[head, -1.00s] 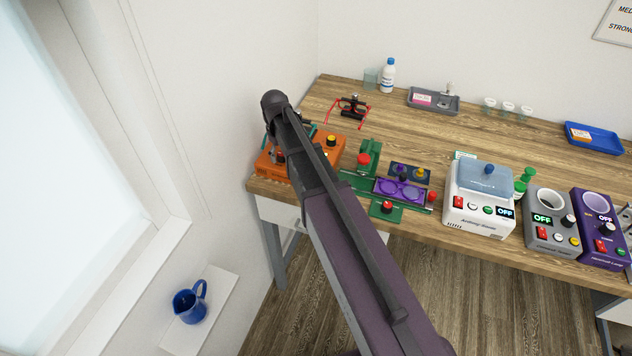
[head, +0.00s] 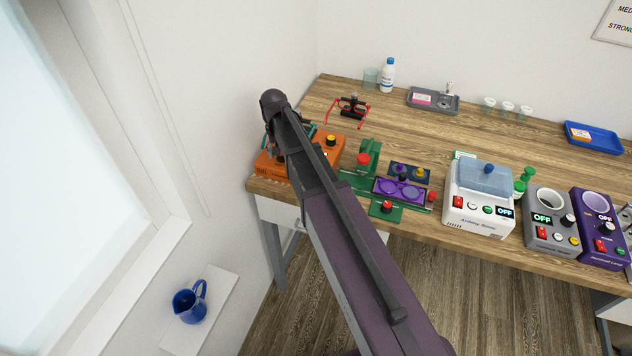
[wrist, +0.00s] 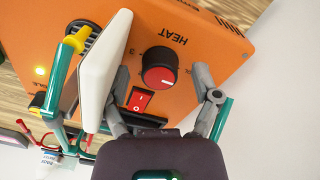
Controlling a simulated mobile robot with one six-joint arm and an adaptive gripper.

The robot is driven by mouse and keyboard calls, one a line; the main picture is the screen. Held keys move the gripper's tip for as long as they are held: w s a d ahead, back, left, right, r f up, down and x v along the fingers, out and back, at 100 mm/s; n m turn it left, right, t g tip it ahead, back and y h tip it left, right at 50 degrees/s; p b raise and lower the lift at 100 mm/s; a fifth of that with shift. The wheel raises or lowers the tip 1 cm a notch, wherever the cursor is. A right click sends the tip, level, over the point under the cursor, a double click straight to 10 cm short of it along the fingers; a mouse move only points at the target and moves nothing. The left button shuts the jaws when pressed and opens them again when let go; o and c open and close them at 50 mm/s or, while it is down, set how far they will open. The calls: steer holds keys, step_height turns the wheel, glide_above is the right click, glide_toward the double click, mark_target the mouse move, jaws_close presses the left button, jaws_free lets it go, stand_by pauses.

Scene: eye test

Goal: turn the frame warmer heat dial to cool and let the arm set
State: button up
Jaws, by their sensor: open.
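The orange frame warmer (head: 318,158) stands at the table's left end in the head view, partly hidden by my arm. In the wrist view its orange top (wrist: 215,45) fills the upper part. The heat dial (wrist: 159,68), black with a red face, lies between the fingertips of my open gripper (wrist: 165,78); contact cannot be told. "HEAT" is printed beside it; a partly hidden label ends in "OL". The dial's exact setting is unclear.
A white slab (wrist: 106,58) covers part of the left side. Red spectacles (head: 350,108) lie behind the warmer; a green and purple device (head: 400,190) stands to its right.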

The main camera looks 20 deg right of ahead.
steer(key=m, duration=1.3)
step_height(320, 180, up, 14)
steer(key=p, duration=1.4)
steer(key=s+d+f+n+b, duration=0.2)
steer(key=s+f+n+b, duration=0.1)
steer(key=s+n, duration=0.4)
steer(key=s+d+f+n+b, duration=0.3)
steer(key=s+n, duration=0.5)
steer(key=s, duration=0.6)
steer(key=shift+f+b, duration=0.45)
stand_by(2.1)
